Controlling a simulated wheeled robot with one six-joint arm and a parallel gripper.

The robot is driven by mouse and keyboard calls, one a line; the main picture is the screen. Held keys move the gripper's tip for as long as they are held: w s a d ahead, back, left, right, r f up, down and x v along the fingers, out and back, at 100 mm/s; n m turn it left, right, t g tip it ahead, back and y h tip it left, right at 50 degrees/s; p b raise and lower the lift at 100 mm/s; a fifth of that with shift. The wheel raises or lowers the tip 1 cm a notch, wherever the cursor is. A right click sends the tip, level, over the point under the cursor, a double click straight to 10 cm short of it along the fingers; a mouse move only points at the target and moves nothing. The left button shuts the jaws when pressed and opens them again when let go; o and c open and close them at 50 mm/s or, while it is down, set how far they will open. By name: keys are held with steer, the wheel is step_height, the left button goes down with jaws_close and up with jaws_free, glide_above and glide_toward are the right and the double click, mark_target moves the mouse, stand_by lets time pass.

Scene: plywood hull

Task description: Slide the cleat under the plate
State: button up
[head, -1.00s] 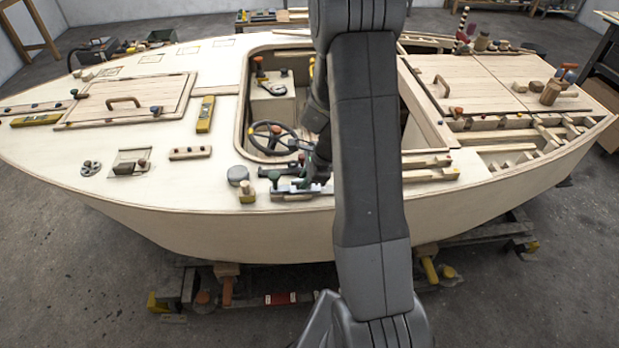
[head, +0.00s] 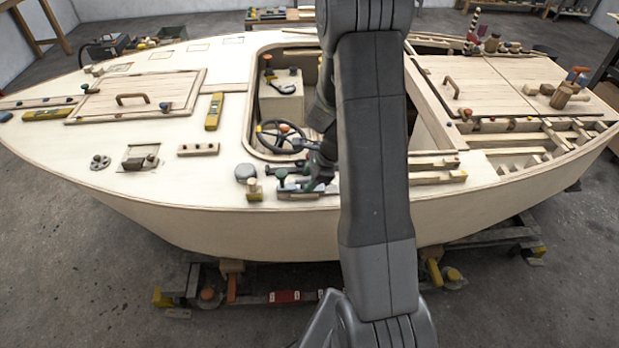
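My gripper (head: 316,182) is low over the near side deck of the plywood hull, just right of the steering wheel. My dark arm covers part of it, and its fingers are small and blend with the dark tools there. I cannot tell whether it holds anything. Next to it, a green-handled clamp (head: 281,176) stands on a pale strip at the deck edge. I cannot pick out the cleat with certainty. A small square plate (head: 133,153) with a dark block on it lies on the left deck; I cannot tell if it is the task's plate.
A steering wheel (head: 280,137) stands in the open cockpit. A grey round disc (head: 245,172) and a small wooden strip (head: 198,149) lie left of my gripper. A hatch (head: 134,95) and a yellow level (head: 214,112) are further left. Loose battens (head: 436,177) lie right of my arm.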

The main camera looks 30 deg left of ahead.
steer(key=v, duration=1.4)
steer(key=shift+f, duration=0.1)
steer(key=x, duration=1.3)
steer(key=shift+a+f, duration=0.2)
steer(key=shift+f, duration=0.15)
steer(key=shift+d, duration=0.15)
